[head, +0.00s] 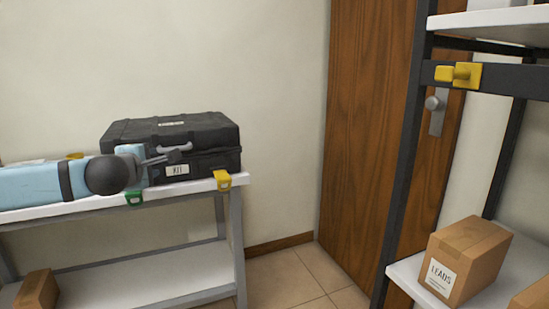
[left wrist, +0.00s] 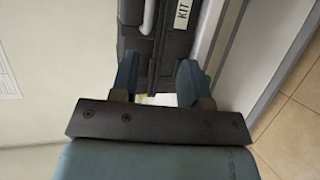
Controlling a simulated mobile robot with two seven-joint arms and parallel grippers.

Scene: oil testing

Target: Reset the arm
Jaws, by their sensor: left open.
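My left arm reaches in from the left in the head view, its left gripper (head: 165,157) in front of the black case (head: 215,134). In the left wrist view the left gripper (left wrist: 158,75) has its two blue-grey fingers spread apart. The black case (left wrist: 160,40) lies beyond and between them, with its pale handle (left wrist: 148,15) past the fingertips. I cannot tell whether the fingers touch the case. The case is closed and lies flat on the white-topped bench (head: 70,208). My right gripper is in neither view.
Yellow clips (head: 222,180) and a green clip (head: 134,198) sit on the bench edge. A cardboard box (head: 36,290) is on the lower shelf. At right, a dark-framed rack (head: 402,160) holds a box labelled LEADS (head: 470,258). A wooden door (head: 365,110) stands behind. Tiled floor (head: 290,280) between is clear.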

